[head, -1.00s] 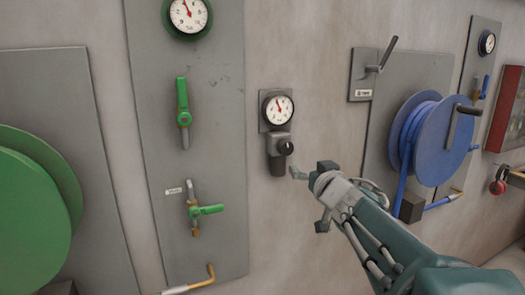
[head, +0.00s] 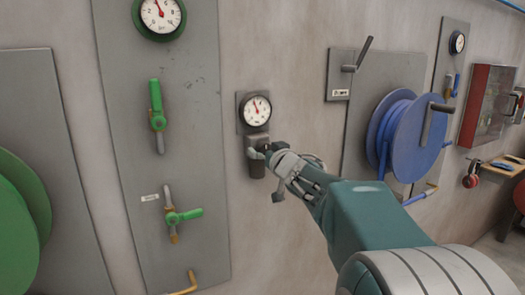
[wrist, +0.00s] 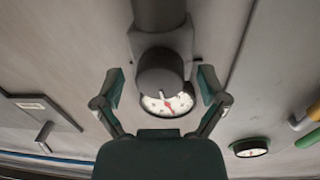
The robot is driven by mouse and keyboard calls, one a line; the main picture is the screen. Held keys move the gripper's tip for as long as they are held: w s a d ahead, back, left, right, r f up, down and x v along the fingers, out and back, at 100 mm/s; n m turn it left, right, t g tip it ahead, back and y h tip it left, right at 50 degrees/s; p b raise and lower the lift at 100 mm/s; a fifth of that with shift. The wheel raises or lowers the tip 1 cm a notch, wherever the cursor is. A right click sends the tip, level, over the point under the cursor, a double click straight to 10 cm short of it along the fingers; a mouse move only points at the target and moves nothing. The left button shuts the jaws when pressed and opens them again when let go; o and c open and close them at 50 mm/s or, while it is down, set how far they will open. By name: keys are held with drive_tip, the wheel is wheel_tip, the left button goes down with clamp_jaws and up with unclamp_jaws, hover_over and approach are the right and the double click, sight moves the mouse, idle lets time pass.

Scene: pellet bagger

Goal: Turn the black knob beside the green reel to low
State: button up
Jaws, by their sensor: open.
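The black knob (wrist: 162,72) sits on a dark valve body below a small round gauge (head: 256,110), on the wall between the green-valve panel and the blue reel. In the wrist view it lies between the two spread fingers of my gripper (wrist: 162,84), with a gap on each side. In the head view my gripper (head: 264,160) is at the valve body and mostly covers the knob. The jaws are open. The knob's pointer and any low mark cannot be made out. The green reel (head: 22,212) is at the far left.
A grey panel (head: 205,110) with green levers (head: 157,120) and a green-rimmed gauge (head: 159,14) is left of the knob. To the right are a blue reel (head: 418,135) and a lever on a plate (head: 342,92). Bare wall surrounds the valve.

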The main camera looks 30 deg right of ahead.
drive_tip(key=shift+w, duration=0.1)
drive_tip(key=c, duration=1.1)
drive_tip(key=shift+n, duration=0.3)
drive_tip(key=n, duration=0.3)
drive_tip(key=shift+a+n, duration=0.1)
drive_tip(key=shift+n, duration=0.3)
drive_tip(key=n, duration=0.3)
drive_tip(key=shift+n, duration=0.4)
drive_tip(key=n, duration=0.3)
drive_tip(key=shift+n+t+y, duration=0.3)
drive_tip(key=shift+f+n, duration=0.15)
drive_tip(key=shift+n, duration=1.65)
